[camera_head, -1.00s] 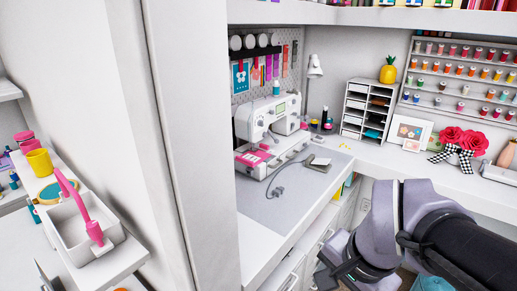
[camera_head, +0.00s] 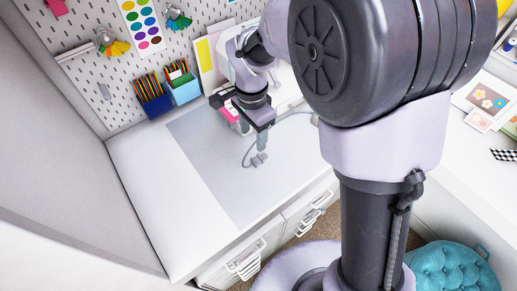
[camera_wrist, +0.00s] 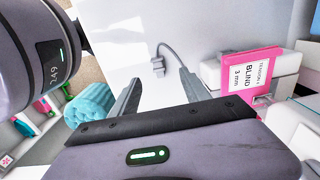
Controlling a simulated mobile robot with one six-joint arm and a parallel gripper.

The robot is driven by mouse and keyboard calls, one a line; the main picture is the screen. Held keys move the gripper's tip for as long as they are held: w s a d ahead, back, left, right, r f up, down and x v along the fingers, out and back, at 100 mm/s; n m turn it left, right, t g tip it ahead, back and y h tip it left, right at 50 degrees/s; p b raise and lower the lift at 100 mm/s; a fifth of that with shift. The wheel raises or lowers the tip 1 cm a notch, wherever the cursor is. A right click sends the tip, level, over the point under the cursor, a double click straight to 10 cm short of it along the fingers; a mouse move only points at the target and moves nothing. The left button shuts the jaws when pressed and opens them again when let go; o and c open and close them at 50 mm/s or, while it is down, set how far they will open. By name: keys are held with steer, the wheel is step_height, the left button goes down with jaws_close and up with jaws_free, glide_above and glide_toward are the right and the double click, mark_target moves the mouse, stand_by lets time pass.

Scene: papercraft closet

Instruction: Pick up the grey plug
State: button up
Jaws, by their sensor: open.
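The grey plug (camera_head: 259,160) lies on the grey mat (camera_head: 215,165) at the end of its grey cable (camera_head: 246,153). In the wrist view the plug (camera_wrist: 158,66) shows beyond the fingertips, roughly midway between them. I cannot tell the exact height of the fingertips above the mat.
Pencil boxes (camera_head: 184,88) stand at the back by the pegboard (camera_head: 105,62). The mat's left part is clear. A teal pouf (camera_head: 448,266) stands on the floor.

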mark_target(257, 159)
steer(key=f+b, duration=0.1)
steer(key=f, duration=0.2)
steer(key=f+b, duration=0.1)
steer(key=f, duration=0.3)
steer(key=d+f+b, duration=0.1)
steer(key=f, duration=0.3)
steer(key=shift+f, duration=0.15)
steer(key=shift+c, duration=0.4)
jaws_close()
